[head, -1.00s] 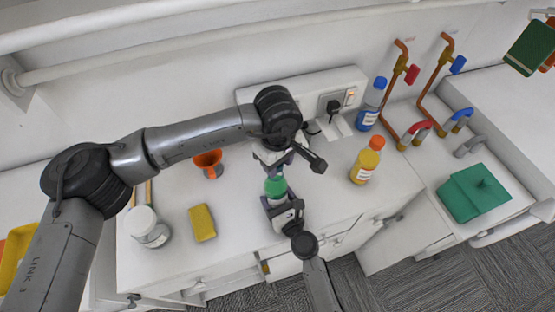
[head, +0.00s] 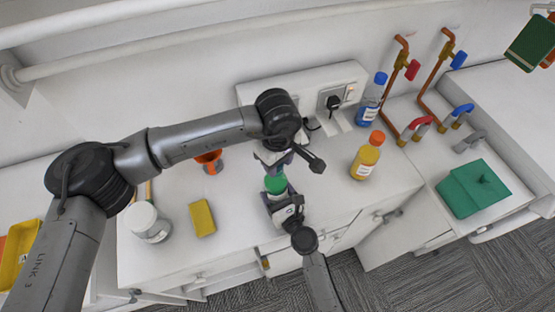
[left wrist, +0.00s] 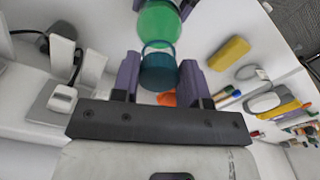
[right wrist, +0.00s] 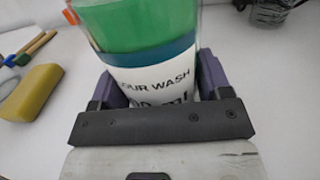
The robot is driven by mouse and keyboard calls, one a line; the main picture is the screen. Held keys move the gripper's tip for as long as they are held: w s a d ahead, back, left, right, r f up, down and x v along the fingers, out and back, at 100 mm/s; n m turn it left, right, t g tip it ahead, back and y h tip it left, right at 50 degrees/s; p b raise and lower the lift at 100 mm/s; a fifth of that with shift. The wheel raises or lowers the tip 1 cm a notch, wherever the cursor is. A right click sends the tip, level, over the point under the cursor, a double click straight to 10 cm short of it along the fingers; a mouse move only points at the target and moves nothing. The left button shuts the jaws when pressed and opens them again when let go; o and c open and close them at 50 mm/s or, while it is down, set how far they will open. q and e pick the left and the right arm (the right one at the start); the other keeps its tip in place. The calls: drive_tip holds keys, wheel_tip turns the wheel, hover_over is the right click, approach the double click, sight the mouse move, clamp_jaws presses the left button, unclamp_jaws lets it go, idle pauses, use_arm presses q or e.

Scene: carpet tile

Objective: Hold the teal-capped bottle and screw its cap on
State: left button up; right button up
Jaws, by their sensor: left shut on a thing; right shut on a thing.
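The bottle (head: 275,185) has green contents and a white wash label with a teal band; it stands near the counter's front. My right gripper (head: 279,201) is shut around its body, and the label shows between the fingers in the right wrist view (right wrist: 150,75). My left gripper (head: 276,162) is above the bottle, shut on the teal cap (left wrist: 158,72). In the left wrist view the cap is between the fingers, with the green bottle (left wrist: 160,22) just beyond it. I cannot tell whether cap and neck touch; in the head view the fingers mostly hide the cap.
A yellow sponge (head: 202,218) and a white-lidded jar (head: 148,224) are on the left. An orange cup-like thing (head: 209,161) is behind my left arm. An orange-capped yellow bottle (head: 368,157) and a blue-capped bottle (head: 370,103) stand right. A socket box (head: 300,88) is behind.

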use_arm(q)
drive_tip(key=shift+f, duration=0.6)
use_arm(e)
drive_tip(key=c, duration=0.4)
use_arm(q)
drive_tip(key=m, duration=0.4)
drive_tip(key=shift+a, duration=0.15)
drive_tip(key=m, duration=0.4)
drive_tip(key=shift+a, duration=0.15)
drive_tip(key=m, duration=0.6)
drive_tip(key=shift+a, duration=0.15)
drive_tip(key=m, duration=0.5)
drive_tip(key=shift+w+a+m, duration=0.1)
drive_tip(key=shift+a+m, duration=0.05)
drive_tip(key=shift+m, duration=0.15)
drive_tip(key=o, duration=0.9)
